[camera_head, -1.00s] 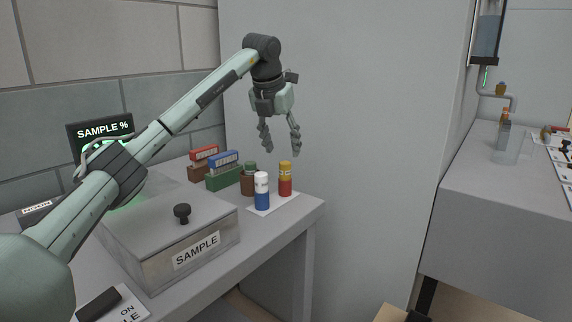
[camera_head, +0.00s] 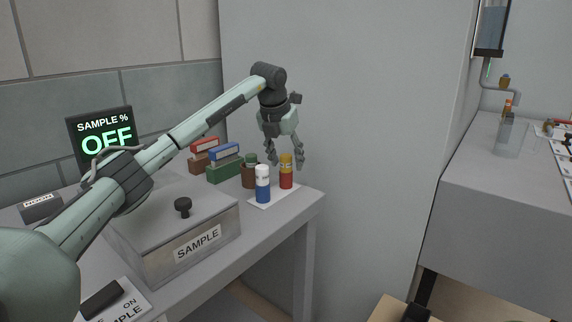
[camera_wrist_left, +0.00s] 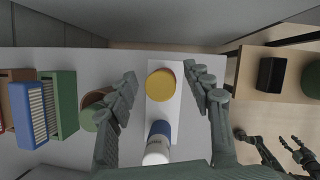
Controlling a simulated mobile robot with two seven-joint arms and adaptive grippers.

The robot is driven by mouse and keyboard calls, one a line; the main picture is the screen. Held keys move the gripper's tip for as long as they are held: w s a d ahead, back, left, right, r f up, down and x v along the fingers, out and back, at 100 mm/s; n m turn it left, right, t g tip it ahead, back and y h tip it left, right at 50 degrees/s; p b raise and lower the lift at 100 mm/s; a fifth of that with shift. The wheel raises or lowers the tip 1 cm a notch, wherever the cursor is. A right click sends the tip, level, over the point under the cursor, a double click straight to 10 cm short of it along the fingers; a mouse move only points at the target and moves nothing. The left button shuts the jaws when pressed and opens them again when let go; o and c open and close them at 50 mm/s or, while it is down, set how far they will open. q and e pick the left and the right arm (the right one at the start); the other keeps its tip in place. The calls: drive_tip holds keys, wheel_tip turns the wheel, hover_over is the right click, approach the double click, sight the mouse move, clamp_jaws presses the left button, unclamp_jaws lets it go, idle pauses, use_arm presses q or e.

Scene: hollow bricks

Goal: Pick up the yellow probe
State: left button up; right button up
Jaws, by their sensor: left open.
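The yellow probe (camera_head: 287,170) stands upright, yellow above and red below, on a white mat (camera_head: 262,203) near the table's right edge. In the left wrist view its round yellow top (camera_wrist_left: 161,85) shows between the fingers. My left gripper (camera_head: 286,163) is open and points down, with its fingertips on either side of the probe's upper part. No grip on the probe is visible. A blue probe with a white top (camera_head: 262,184) stands close by on the same mat. Dark finger-like parts at the lower right of the wrist view seem to be my right gripper (camera_wrist_left: 280,146).
A brown pot with a green top (camera_head: 250,171) and red and blue binders in boxes stand to the left. The SAMPLE box (camera_head: 160,249) with a black knob is nearer. A screen (camera_head: 104,137) reads OFF. A wall rises behind. Another counter (camera_head: 505,215) is at the right.

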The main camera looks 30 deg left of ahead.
use_arm(q)
drive_tip(key=shift+c, duration=0.4)
clamp_jaws()
drive_tip(key=shift+r, duration=0.1)
